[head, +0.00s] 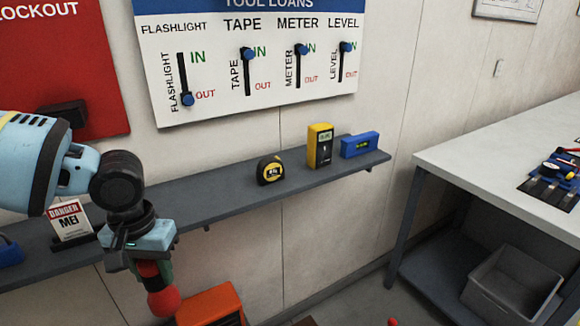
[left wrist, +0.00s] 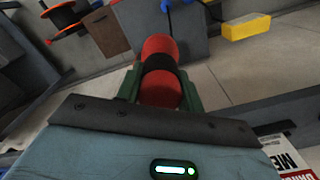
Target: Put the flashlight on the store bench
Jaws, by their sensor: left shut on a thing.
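The flashlight (head: 163,303), red with a black band, hangs below my left gripper (head: 152,268) in the head view, in front of the wall shelf. In the left wrist view the flashlight (left wrist: 161,90) sits between the green fingers, which are shut on it. A white-topped bench (head: 470,150) stands at the right, apart from the gripper; no label shows whether it is the store bench. My right gripper is in neither view.
A grey wall shelf (head: 222,192) holds a tape measure (head: 270,170), yellow meter (head: 320,146), blue level (head: 360,145) and danger sign (head: 70,222). On the loans board (head: 240,95), the flashlight slider is at OUT. A grey bin (head: 512,283) is under the bench.

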